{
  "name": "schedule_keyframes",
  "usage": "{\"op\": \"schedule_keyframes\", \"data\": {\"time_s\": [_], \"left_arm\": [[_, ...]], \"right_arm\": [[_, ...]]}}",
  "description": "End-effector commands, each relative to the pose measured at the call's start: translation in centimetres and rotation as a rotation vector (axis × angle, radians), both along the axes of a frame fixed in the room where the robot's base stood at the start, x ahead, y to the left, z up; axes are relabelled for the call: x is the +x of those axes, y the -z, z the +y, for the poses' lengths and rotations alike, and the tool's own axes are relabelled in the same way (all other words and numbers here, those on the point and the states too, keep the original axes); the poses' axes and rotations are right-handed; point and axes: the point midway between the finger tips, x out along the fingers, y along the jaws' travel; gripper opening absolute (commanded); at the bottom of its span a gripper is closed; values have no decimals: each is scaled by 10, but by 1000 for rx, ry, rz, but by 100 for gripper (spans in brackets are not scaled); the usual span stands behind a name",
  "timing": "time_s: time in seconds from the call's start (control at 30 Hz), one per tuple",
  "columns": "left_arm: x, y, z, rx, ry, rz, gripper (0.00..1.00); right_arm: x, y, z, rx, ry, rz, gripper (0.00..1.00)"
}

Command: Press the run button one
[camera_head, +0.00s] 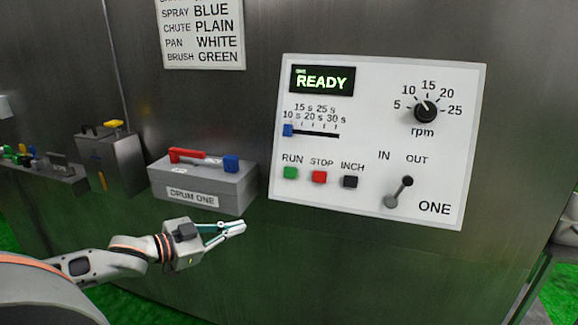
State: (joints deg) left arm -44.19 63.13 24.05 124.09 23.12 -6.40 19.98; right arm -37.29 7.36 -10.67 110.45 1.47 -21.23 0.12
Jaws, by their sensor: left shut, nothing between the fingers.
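The white control panel (330,232) labelled ONE is on the grey metal wall. Its green RUN button (290,173) is at the lower left of the panel, left of the red STOP button (319,177) and the dark INCH button (350,182). My left gripper (240,228) is shut and empty, below and left of the RUN button in the picture, and apart from the panel. My right gripper is not in view.
A grey box (230,185) labelled DRUM ONE, with red and blue parts on top, sits just above my left gripper. The panel also has an rpm knob (425,111), a time slider (288,131) and an IN/OUT lever (398,192). A colour sign (204,55) hangs above.

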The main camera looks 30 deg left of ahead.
Motion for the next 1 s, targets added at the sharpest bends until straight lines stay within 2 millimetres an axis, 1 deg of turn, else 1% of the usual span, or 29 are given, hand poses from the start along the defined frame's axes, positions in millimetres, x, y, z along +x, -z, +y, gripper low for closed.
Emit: {"op": "schedule_keyframes", "data": {"time_s": [0.03,0.1,0.2,0.3,0.33,0.4,0.5,1.0], "left_arm": [[9,-32,-11,8,43,-22,0],[18,-66,-28,1,95,-46,0],[26,-106,-52,-8,160,-71,0],[30,-133,-72,-17,212,-87,0],[31,-139,-76,-19,223,-90,0],[32,-148,-84,-24,242,-94,0],[33,-154,-90,-26,256,-98,0],[36,-154,-90,-27,258,-100,0]], "right_arm": [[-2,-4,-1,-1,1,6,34],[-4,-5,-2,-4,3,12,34],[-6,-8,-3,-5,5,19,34],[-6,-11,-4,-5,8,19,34],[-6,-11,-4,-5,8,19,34],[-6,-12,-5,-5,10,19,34],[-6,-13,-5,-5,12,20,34],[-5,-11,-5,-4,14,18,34]]}}
